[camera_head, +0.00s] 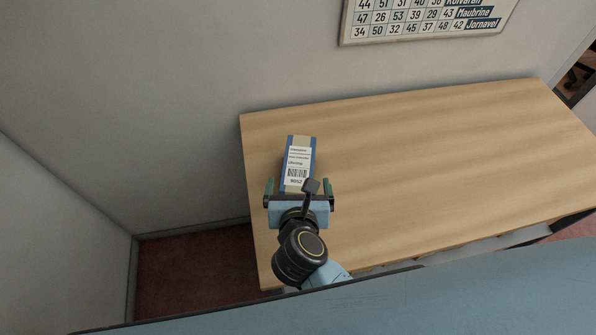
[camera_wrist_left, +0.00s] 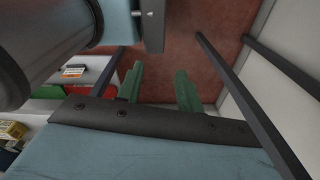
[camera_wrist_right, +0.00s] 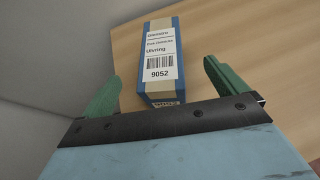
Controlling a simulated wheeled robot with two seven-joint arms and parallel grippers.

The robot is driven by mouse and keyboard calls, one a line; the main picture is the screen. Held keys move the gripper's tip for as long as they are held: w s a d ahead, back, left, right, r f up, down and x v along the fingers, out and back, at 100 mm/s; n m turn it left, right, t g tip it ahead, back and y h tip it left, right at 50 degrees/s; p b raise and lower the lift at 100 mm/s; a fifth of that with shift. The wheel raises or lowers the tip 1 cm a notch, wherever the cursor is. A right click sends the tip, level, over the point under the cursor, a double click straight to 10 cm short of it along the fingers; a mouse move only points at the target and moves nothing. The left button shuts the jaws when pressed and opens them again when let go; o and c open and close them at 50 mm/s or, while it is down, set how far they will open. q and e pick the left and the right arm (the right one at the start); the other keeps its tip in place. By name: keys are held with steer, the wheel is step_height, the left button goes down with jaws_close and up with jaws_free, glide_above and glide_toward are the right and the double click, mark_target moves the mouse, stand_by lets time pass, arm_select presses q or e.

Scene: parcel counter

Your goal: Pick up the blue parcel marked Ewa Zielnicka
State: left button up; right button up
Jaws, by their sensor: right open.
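A blue parcel (camera_head: 311,160) with a tan band lies near the left end of the wooden table. Its white label has a barcode, "Uhrring" and "9052"; the name line is too small to read surely. It also shows in the right wrist view (camera_wrist_right: 177,93). My right gripper (camera_head: 299,184) is open, its green fingers apart at either side of the parcel's near end, with visible gaps in the right wrist view. My left gripper (camera_wrist_left: 158,72) is out of the head view. Its fingers stand apart with nothing between them, above a reddish floor.
The wooden table (camera_head: 440,150) is bare to the right of the parcel. A grey wall stands behind and left, with a number board (camera_head: 430,18) on it. In the left wrist view, a yellow box (camera_wrist_left: 12,130) and other items show at the left.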

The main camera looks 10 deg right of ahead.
mark_target(298, 164)
steer(key=b+x, duration=0.1)
steer(key=x, duration=0.2)
steer(key=shift+b+x, duration=0.5)
steer(key=shift+x, duration=0.3)
steer(key=b+x, duration=0.2)
steer(key=x, duration=0.1)
steer(key=shift+w+f, duration=0.15)
steer(key=shift+f, duration=0.15)
steer(key=shift+w, duration=0.2)
arm_select(q)
steer(key=f, duration=0.2)
steer(key=w+f, duration=0.1)
steer(key=f, duration=0.1)
steer(key=shift+w+d+f, duration=0.1)
steer(key=shift+f, duration=0.2)
arm_select(e)
steer(key=shift+r, duration=0.1)
steer(key=c, duration=1.9)
